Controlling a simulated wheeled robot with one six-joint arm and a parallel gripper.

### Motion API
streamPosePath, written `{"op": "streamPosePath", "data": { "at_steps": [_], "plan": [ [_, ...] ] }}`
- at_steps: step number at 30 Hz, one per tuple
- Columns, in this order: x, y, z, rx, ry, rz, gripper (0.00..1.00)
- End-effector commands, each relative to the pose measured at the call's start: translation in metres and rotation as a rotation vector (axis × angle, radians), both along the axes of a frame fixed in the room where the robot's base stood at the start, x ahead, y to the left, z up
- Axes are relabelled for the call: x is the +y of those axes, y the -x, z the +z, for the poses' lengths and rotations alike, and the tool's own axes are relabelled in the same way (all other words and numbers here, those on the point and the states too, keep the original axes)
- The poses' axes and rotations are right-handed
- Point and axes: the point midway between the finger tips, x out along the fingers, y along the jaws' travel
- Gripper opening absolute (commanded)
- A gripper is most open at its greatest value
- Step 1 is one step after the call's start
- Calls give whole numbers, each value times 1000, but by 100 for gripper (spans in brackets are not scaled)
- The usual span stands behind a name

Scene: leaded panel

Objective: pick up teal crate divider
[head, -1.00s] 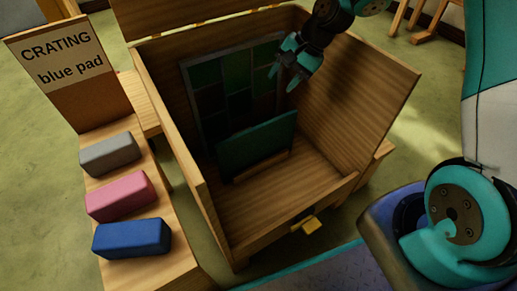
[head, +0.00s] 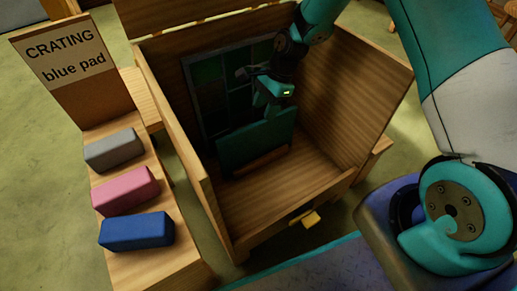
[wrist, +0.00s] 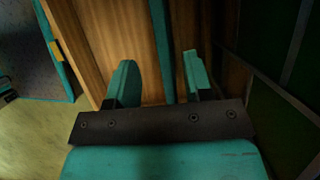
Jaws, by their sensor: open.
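The teal crate divider (head: 250,142) stands upright inside the wooden crate, in front of the dark leaded panel (head: 212,98). My gripper (head: 263,98) is inside the crate, over the divider's upper edge. In the wrist view its two fingers (wrist: 161,76) are apart, and the divider shows edge-on as a narrow teal strip (wrist: 161,45) lying between their lines. I cannot tell whether the fingertips are level with its edge. The gripper hides part of the panel in the head view.
The wooden crate's (head: 184,150) walls surround my gripper closely. A yellow latch (head: 311,219) is on its front. At left, a bench holds a grey pad (head: 114,149), a pink pad (head: 126,190) and a blue pad (head: 136,231) below a sign reading "CRATING blue pad" (head: 65,55).

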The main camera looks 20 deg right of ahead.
Motion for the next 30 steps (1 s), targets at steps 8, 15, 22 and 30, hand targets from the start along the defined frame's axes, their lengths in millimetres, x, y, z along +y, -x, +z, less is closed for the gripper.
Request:
{"op": "streamPosePath", "data": {
  "at_steps": [8, 15, 22, 30],
  "plan": [
    [8, 1, -21, -1, 0, 0, 47],
    [13, 1, -50, 0, 0, 0, 47],
    [22, 2, -70, -1, 0, 1, 47],
    [21, 2, -68, -1, 0, 0, 26]
  ]
}}
